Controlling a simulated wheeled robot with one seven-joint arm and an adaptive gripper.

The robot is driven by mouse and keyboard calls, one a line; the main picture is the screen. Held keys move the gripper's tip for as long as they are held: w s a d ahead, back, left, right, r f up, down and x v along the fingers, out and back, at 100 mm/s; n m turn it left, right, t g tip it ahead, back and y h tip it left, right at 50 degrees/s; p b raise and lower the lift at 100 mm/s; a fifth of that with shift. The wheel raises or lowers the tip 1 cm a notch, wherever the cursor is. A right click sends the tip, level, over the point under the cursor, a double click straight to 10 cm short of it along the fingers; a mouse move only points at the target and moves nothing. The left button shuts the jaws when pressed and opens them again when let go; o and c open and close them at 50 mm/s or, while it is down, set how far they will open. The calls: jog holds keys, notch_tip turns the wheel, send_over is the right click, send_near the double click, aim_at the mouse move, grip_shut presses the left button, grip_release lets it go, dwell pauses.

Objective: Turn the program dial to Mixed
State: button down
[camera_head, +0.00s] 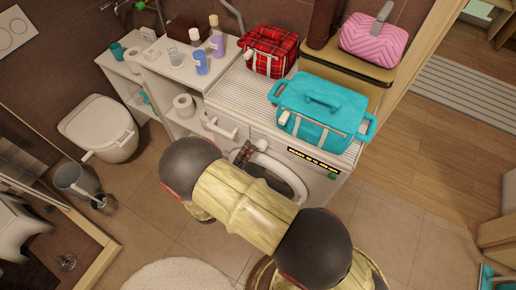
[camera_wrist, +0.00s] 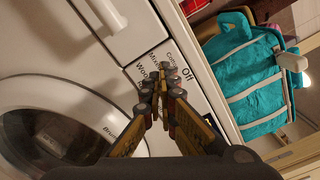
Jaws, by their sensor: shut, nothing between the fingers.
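In the head view my arm covers part of the machine's front, and the gripper (camera_head: 244,153) shows only slightly.
The round door (camera_wrist: 65,135) is below and left of the fingers in the wrist view. A drawer with a handle (camera_wrist: 107,15) is above them. A turquoise bag (camera_head: 318,108), a red plaid bag (camera_head: 268,50) and a pink bag (camera_head: 374,42) stand above. A toilet (camera_head: 98,128) is left.

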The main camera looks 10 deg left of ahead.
jog(key=shift+w+d+r+p, duration=0.1)
jog(key=shift+w+d+p, duration=0.15)
jog(key=shift+d+p, duration=0.35)
jog(key=shift+s+r+p, duration=0.25)
jog(key=shift+r+p, duration=0.35)
jog(key=shift+p, duration=0.55)
jog(key=shift+s+d+r+p, duration=0.1)
jog(key=shift+d+r+p, duration=0.1)
jog(key=shift+d+p, duration=0.25)
jog(key=shift+a+r, duration=0.1)
jog(key=shift+a, duration=0.05)
jog(key=p+v, duration=0.1)
jog(key=v, duration=0.5)
jog(key=shift+a+r, duration=0.25)
dwell(0.5)
dwell(0.4)
